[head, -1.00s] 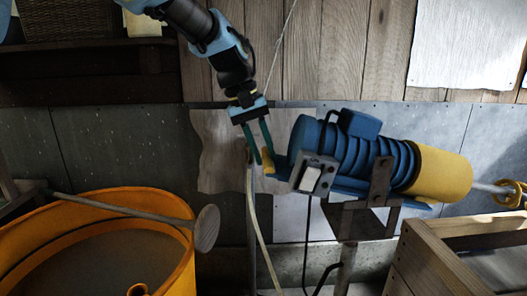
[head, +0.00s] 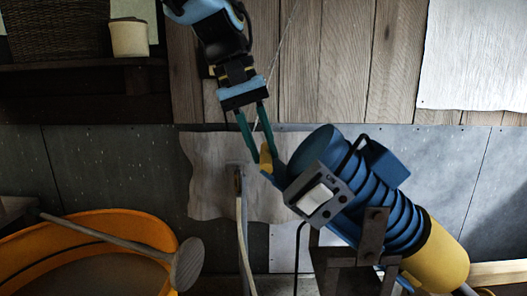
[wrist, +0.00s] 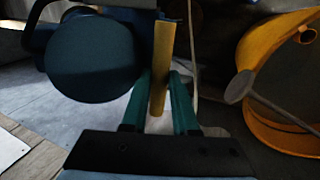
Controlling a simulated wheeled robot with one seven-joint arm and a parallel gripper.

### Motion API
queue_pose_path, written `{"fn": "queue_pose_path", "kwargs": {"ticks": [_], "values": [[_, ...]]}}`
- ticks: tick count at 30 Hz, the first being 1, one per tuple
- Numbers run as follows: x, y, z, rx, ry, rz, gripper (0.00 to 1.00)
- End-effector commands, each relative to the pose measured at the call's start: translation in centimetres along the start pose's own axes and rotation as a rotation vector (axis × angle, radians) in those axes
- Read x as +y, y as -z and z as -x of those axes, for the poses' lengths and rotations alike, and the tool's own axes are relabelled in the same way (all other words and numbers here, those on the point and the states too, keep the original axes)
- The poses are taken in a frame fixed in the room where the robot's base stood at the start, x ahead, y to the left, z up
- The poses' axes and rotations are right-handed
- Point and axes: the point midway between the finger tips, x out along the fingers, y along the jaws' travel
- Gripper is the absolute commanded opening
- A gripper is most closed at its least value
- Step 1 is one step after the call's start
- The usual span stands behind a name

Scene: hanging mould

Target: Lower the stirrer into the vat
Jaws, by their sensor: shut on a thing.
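The stirrer has a ribbed blue motor body (head: 385,205) and a yellow cylinder (head: 436,258). It sits on a dark bracket (head: 372,236) and tilts, yellow end down to the right. Its shaft leaves the bottom edge of the head view, so its tip is hidden. My gripper (head: 261,154) is shut on the stirrer's yellow handle (head: 266,160) at the raised left end. In the wrist view the handle (wrist: 160,65) stands between the teal fingers, beside the motor's round end (wrist: 90,55). A wooden rim (head: 497,272), apparently the vat's, shows at the lower right; its inside is out of view.
An orange tub (head: 130,222) with a wooden plunger (head: 187,264) across it stands at the lower left. A grey switch box (head: 318,195) is on the motor. A plank wall (head: 345,60) is behind.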

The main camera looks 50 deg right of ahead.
Motion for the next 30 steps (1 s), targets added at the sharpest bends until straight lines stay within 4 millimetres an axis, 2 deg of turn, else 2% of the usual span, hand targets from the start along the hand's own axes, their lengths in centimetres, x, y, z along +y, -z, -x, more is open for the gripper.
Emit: {"fn": "queue_pose_path", "kwargs": {"ticks": [1, 3, 15, 16, 18, 23, 30], "values": [[1.02, -0.23, 0.12, -0.008, -0.008, -0.007, 0.00], [1.34, -0.24, 0.30, -0.009, -0.008, -0.007, 0.00], [1.97, -0.09, 0.91, 0.003, -0.013, -0.013, 0.00], [1.98, -0.09, 0.94, 0.004, -0.013, -0.013, 0.31], [2.01, -0.13, 0.98, 0.003, -0.013, -0.013, 0.39], [1.88, -0.14, 0.97, 0.001, -0.012, -0.011, 0.57], [1.66, -0.14, 0.88, -0.002, -0.009, -0.009, 0.57]]}}
